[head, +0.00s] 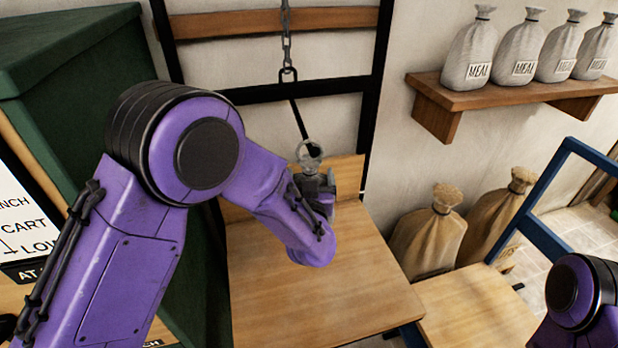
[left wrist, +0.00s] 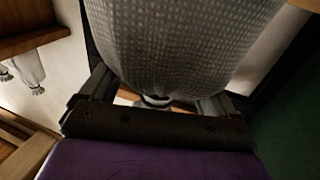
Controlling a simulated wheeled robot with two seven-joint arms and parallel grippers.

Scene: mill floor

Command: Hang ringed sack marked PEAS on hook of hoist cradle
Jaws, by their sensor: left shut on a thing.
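My left gripper (head: 322,188) is shut on the neck of a sack, just in front of the low wooden backboard. In the left wrist view, the pale woven sack (left wrist: 185,45) bulges beyond the fingers. In the head view my arm hides most of it, and no PEAS label shows. A grey ring (head: 309,150) stands above the gripper. A thin black rod of the hoist (head: 299,118) slants from the chain (head: 286,40) down to the ring's top. I cannot tell whether its hook passes through the ring. My right gripper is out of view.
A wooden platform (head: 310,290) lies below, clear on top. A green cabinet (head: 70,70) stands close at left. At right are a shelf (head: 500,95) with several MEAL sacks, tan sacks (head: 428,235) on the floor and a blue frame (head: 540,225).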

